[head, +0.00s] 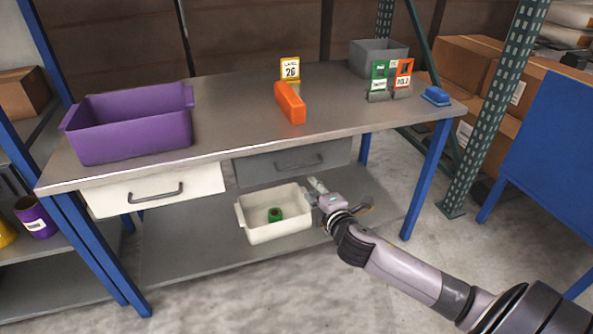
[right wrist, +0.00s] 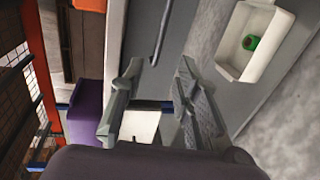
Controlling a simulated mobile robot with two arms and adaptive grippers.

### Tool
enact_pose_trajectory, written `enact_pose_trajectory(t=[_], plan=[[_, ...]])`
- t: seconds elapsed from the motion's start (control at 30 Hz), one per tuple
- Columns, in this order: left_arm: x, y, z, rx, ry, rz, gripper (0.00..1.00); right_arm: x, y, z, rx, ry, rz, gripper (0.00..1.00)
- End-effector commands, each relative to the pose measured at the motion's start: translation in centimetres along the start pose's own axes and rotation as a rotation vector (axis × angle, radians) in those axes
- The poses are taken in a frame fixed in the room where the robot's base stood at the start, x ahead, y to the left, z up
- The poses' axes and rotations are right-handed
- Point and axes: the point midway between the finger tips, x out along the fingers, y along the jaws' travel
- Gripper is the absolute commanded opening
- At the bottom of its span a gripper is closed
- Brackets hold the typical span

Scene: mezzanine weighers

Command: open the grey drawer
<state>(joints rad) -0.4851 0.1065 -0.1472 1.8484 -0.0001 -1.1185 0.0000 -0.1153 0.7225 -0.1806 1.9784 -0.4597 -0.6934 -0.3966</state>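The grey drawer (head: 262,168) sits under the tabletop, right of the white drawer, and looks closed. Its dark bar handle (head: 313,163) is on its front. My right gripper (head: 315,187) is just below the handle in the head view, apart from it. In the right wrist view my right gripper (right wrist: 158,75) is open, with nothing between its fingers. The handle (right wrist: 161,32) lies ahead of the gap between the fingertips, against the grey drawer front (right wrist: 142,30). My left gripper is not in view.
A white drawer (head: 150,190) is to the left. Below, a white bin (head: 280,232) with a green item (head: 275,214) stands on the lower shelf, close to my right gripper. A purple bin (head: 130,135) and an orange block (head: 290,103) are on the tabletop. A blue table leg (head: 425,185) stands to the right.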

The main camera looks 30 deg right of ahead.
Motion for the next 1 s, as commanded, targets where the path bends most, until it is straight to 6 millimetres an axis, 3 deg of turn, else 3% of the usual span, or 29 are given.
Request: enact_pose_trajectory(t=[0.4,0.6,0.8,1.0], plan=[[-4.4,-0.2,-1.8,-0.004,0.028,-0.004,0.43,9.1,-0.1,0.0,0.003,-0.002,0.001,0.30],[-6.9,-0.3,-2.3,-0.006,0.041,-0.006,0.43,12.6,-0.2,0.0,0.003,0.000,0.000,0.30],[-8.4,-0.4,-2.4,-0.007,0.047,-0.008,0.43,14.4,-0.1,0.0,0.002,0.001,-0.001,0.30],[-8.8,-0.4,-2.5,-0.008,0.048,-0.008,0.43,14.8,-0.1,0.0,0.002,0.001,-0.002,0.30]])
